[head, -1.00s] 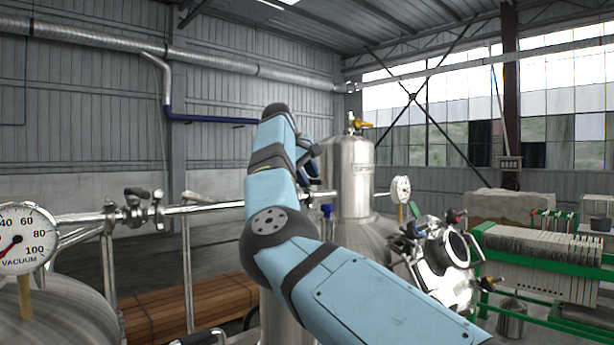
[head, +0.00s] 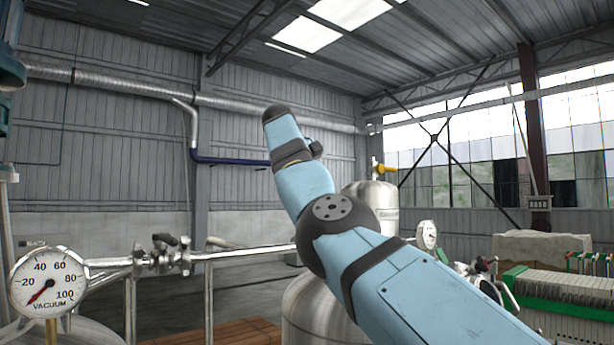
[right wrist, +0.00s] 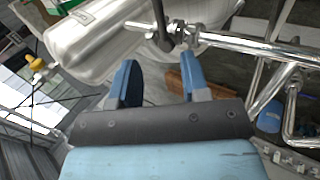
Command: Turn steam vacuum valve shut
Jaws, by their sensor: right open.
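A valve with a dark handle (head: 163,241) sits on the chrome pipe beside a round vacuum gauge (head: 48,282) in the head view. I cannot tell for sure that it is the steam vacuum valve. In the right wrist view, a pipe fitting with a dark lever (right wrist: 161,40) lies just beyond my right gripper (right wrist: 158,78). The gripper's two blue fingers are apart, with nothing between them, and I see no clear contact with the fitting. In the head view my right arm rises from the lower right and its fingers are hidden. My left gripper is not in view.
A steel tank (head: 366,200) with a yellow-handled valve (head: 386,169) stands behind my right arm. A second gauge (head: 426,235) and a green-framed plate press (head: 560,300) are at right. Chrome pipes (right wrist: 235,40) run close to the right gripper.

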